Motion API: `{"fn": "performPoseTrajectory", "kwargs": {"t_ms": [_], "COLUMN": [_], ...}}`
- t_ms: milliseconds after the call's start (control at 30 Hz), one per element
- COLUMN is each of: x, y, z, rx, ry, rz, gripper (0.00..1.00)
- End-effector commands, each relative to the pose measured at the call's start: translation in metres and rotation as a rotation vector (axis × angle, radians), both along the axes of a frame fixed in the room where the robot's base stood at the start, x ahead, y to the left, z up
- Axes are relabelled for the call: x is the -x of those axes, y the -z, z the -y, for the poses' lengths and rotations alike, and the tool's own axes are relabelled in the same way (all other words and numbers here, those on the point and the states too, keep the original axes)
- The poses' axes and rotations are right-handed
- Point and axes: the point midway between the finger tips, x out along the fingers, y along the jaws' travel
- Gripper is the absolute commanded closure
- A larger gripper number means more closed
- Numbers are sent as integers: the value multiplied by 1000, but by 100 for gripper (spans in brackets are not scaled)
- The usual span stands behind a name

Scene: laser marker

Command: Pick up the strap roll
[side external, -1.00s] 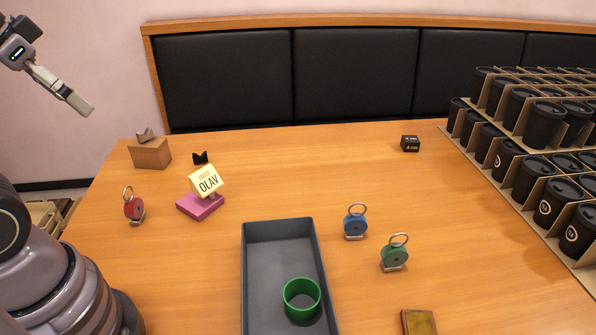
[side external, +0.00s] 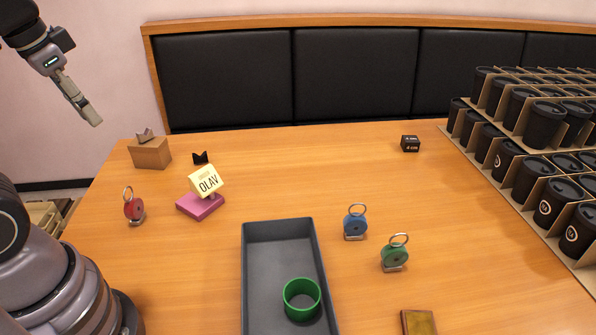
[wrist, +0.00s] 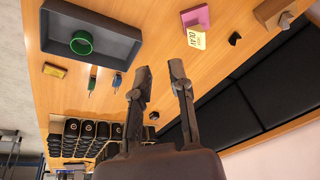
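A green ring-shaped roll (side external: 302,299), which looks like the strap roll, stands inside the grey tray (side external: 322,260), towards its near end. It also shows in the wrist view (wrist: 82,42), in the tray at the upper left. My gripper (side external: 90,112) is high at the upper left of the side view, far from the roll and above the table's back left. In the wrist view its two fingers (wrist: 160,75) are apart with nothing between them.
Red (side external: 134,208), blue (side external: 355,224) and green (side external: 394,256) ringed discs stand on the table. A yellow OLAV block (side external: 206,181) rests on a pink block (side external: 200,207). Racks of black cups (side external: 545,122) fill the right.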

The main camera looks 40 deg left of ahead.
Motion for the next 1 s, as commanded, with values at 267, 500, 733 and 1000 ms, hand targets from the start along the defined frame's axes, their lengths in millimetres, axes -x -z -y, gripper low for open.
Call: {"fn": "performPoseTrajectory", "kwargs": {"t_ms": [267, 500, 733, 1000], "x": [-34, -57, -72, -70], "y": [68, 130, 198, 284], "z": [-21, -38, -50, -64], "rx": [-283, -613, -968, -1348], "ry": [35, 126, 283, 545], "rz": [-483, -800, -1005, -1110], "gripper": [81, 81, 81, 81]}}
